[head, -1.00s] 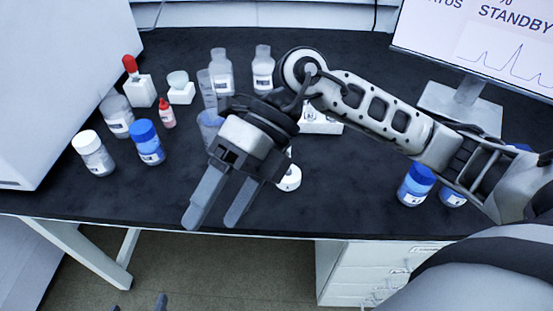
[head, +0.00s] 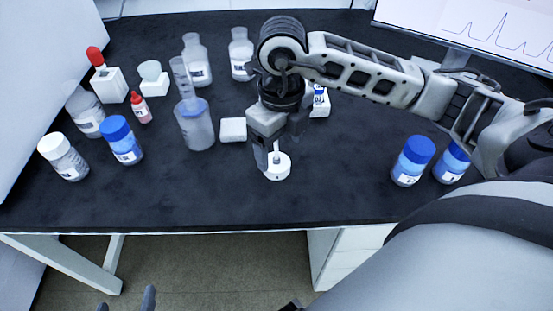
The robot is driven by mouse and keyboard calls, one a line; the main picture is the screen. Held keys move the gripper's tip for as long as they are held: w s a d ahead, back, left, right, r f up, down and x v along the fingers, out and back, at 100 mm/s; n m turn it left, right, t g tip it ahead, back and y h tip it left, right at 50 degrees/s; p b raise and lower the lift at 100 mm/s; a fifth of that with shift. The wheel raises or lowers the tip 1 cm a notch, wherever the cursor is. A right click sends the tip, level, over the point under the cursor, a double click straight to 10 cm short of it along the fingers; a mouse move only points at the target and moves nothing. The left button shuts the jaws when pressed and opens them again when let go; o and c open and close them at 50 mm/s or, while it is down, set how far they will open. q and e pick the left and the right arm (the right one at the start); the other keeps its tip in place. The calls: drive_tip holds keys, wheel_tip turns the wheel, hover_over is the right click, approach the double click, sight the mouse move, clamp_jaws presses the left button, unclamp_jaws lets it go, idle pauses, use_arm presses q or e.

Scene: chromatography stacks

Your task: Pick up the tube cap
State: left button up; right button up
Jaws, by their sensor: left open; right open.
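A low white round piece (head: 279,172) sits on the dark bench below my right gripper (head: 275,152), with a thin grey upright part at its middle. I cannot tell for sure whether this piece is the tube cap or a stand that bears it. My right gripper points down over it, open, its fingers partly overlapping; contact cannot be told. My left gripper (head: 126,303) shows only its fingertips at the bottom edge, low in front of the bench, open and empty.
Left of the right gripper are a white block (head: 233,130), a beaker (head: 196,130), a blue-capped bottle (head: 121,140) and a white-capped bottle (head: 62,157). Blue-capped bottles (head: 412,161) stand at the right. The bench front (head: 200,200) is clear.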

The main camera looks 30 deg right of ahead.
sight(276, 153)
drive_tip(key=f, duration=0.2)
drive_tip(key=w+f, duration=0.1)
drive_tip(key=f, duration=0.2)
drive_tip(key=shift+w+a+f, duration=0.1)
drive_tip(key=shift+f, duration=0.15)
drive_tip(key=c, duration=1.1)
